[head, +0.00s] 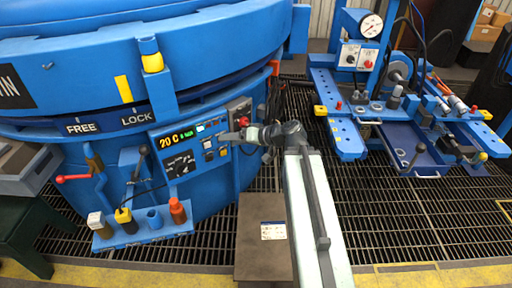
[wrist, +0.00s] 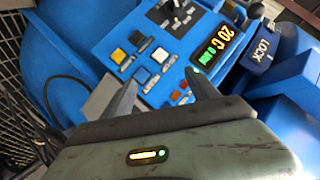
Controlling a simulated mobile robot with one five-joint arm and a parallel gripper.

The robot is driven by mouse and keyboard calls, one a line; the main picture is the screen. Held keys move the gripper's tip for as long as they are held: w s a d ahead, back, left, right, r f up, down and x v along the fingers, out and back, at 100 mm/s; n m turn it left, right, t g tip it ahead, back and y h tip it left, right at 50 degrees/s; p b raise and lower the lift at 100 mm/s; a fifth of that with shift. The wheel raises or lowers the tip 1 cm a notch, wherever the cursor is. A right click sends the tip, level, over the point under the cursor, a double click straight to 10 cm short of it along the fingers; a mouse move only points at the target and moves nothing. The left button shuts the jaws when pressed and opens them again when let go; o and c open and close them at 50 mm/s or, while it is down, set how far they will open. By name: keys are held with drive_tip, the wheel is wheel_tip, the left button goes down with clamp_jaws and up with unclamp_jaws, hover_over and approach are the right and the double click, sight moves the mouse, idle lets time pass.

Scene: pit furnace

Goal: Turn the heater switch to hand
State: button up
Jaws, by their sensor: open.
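The blue control panel (head: 196,150) is on the front of the round blue furnace. It also shows in the wrist view (wrist: 112,38). It carries a lit display (wrist: 215,47), several coloured buttons and a small black switch knob (wrist: 142,75). The labels are too small to read, so I cannot tell for certain which control is the heater switch. My gripper (head: 228,137) reaches the panel's right part from the right. In the wrist view my gripper (wrist: 163,92) is open, its two fingers apart with nothing held. Contact cannot be told.
Left of the panel are a red-handled lever (head: 72,178) and the FREE/LOCK band (head: 103,124). A small blue shelf (head: 145,233) below holds several fittings. A blue workbench (head: 350,140) with a gauge stands at the right. Dark grating floor lies between furnace and bench.

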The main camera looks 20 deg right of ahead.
sight(246, 123)
drive_tip(key=w+d+f+m+t+h+b, duration=0.1)
drive_tip(key=d+f+m+t+b, duration=0.2)
drive_tip(key=d+t+b, duration=0.65)
drive_tip(key=w+g, duration=0.2)
drive_tip(key=w, duration=0.5)
drive_tip(key=shift+w+d+r+g, duration=0.15)
drive_tip(key=shift+r+g, duration=0.05)
drive_tip(key=shift+g, duration=0.15)
